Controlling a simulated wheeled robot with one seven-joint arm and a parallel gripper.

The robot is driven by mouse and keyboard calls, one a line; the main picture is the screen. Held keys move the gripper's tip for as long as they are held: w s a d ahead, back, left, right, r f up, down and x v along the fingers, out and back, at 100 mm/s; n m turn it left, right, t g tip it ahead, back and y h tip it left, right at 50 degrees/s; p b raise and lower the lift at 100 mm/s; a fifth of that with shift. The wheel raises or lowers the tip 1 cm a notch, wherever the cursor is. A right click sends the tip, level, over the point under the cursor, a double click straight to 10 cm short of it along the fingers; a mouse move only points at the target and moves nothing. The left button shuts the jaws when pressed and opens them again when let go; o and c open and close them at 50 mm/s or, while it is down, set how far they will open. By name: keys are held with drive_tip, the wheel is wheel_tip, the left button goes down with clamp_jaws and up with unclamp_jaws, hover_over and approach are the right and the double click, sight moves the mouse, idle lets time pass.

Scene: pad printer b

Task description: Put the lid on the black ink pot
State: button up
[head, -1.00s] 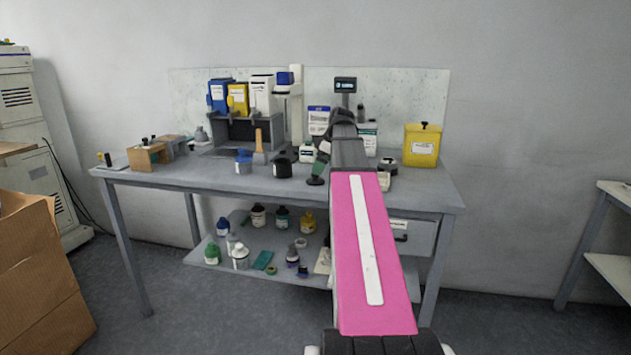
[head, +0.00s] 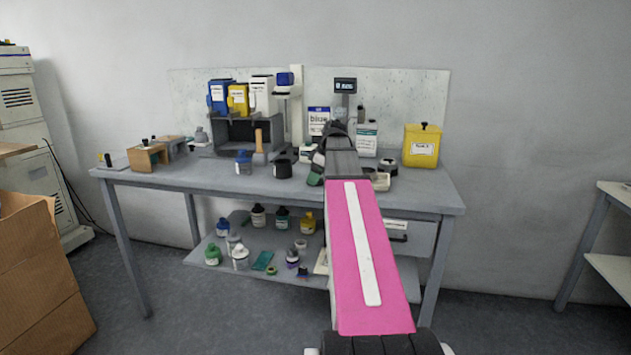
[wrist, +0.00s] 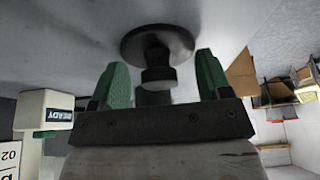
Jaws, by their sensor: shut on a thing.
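My gripper (head: 316,174), with green fingers, is low over the bench at its front middle, right of the black ink pot. The lid is hidden in the head view. The black ink pot (head: 283,170) stands upright on the bench, a short way left of my gripper.
A blue pot (head: 243,165) and a wooden-handled tool (head: 259,150) stand left of the black pot. A white container (head: 306,153) is close behind my gripper. A yellow canister (head: 421,147) stands right. The bench's front left (head: 205,179) is clear.

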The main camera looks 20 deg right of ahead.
drive_tip(key=shift+r, duration=0.1)
drive_tip(key=shift+r, duration=0.4)
wheel_tip(320, 180, up, 4)
drive_tip(key=shift+f, duration=0.2)
drive_tip(key=s+a+r, duration=0.2)
drive_tip(key=a+r, duration=0.4)
drive_tip(key=a, duration=0.5)
drive_tip(key=w+d+r+m+t+h, duration=0.1)
drive_tip(key=w+m, duration=0.5)
drive_tip(key=w, duration=0.6)
drive_tip(key=shift+w+d+r+t+h, duration=0.3)
drive_tip(key=shift+w+d+r+t, duration=0.1)
drive_tip(key=shift+r, duration=0.3)
drive_tip(key=shift+s, duration=0.1)
drive_tip(key=shift+f, duration=3.1)
drive_tip(key=shift+f, duration=0.25)
